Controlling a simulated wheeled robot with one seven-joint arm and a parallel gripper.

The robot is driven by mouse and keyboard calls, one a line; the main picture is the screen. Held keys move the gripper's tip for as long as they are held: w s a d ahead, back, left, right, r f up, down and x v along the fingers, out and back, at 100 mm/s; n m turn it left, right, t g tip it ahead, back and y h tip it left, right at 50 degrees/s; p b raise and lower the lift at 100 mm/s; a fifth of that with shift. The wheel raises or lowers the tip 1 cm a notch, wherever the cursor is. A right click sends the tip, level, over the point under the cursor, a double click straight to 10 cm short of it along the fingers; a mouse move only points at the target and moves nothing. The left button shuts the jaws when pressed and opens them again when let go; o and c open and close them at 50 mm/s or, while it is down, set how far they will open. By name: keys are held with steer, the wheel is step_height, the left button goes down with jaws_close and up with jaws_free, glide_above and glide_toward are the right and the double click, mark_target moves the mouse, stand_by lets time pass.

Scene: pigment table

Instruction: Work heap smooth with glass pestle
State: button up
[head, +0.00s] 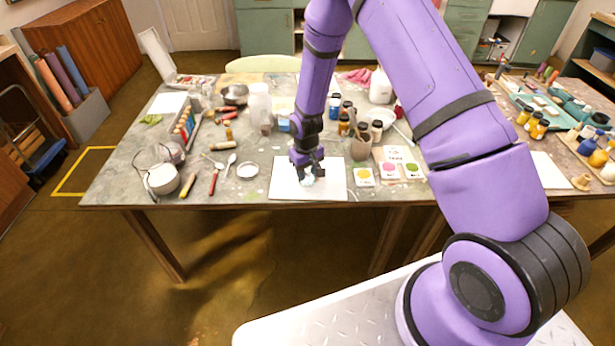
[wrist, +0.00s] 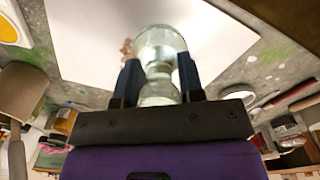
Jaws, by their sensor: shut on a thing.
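My gripper (head: 307,168) is shut on the glass pestle (head: 307,180) low over the white slab (head: 345,185) at the table's front edge. In the wrist view the clear glass pestle (wrist: 160,48) stands between the two dark fingers (wrist: 158,80), with its wide round end away from my gripper, over or on the slab (wrist: 85,40). A small brownish patch of the heap (wrist: 127,48) shows on the slab just left of the pestle's wide end. The rest of the heap is hidden behind the glass. I cannot tell whether the pestle touches the slab.
A small white dish (head: 247,170), spoons and a red-handled tool (head: 214,180) lie left of the slab. Colour cards (head: 388,171) lie to its right. Several jars and bottles crowd the table behind, including a white jug (head: 380,86).

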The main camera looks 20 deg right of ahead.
steer(key=shift+r, duration=2.65)
